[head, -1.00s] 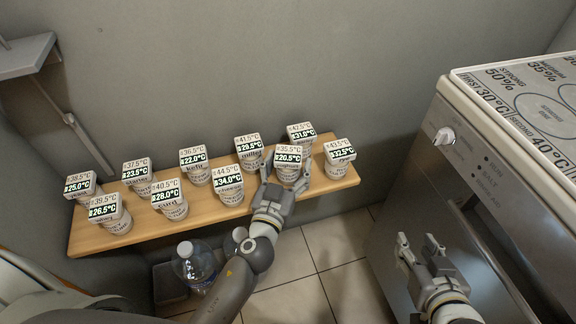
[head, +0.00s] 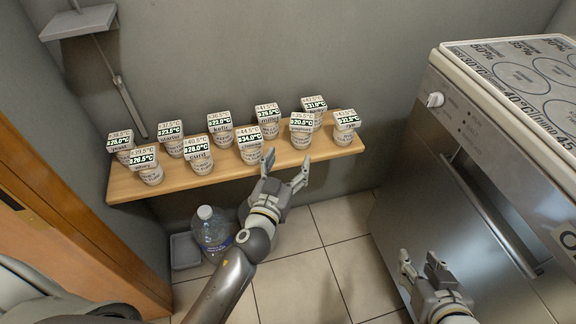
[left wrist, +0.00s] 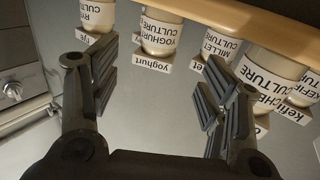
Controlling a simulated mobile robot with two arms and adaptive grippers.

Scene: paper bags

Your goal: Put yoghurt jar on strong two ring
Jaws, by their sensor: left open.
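The yoghurt jar (head: 300,138) is a white pot with a printed temperature lid, standing on the wooden shelf (head: 235,172) near its right end. The left wrist view shows its label, "yoghurt culture" (left wrist: 158,37), upside down. My left gripper (head: 287,168) is open and empty, in front of the shelf and just below and left of the jar. In the left wrist view the jar is beyond and between the open fingers (left wrist: 158,68), apart from them. My right gripper (head: 420,264) looks open and empty, low in front of the appliance. Printed rings (head: 515,77) lie on the appliance top; I cannot read which is strong two.
Similar jars crowd the shelf, including a rye jar (head: 346,130) to the right and a 34.0°C jar (head: 249,153) to the left. The appliance (head: 450,150) with a knob and a door handle stands right. A water bottle (head: 211,235) stands on the floor below the shelf.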

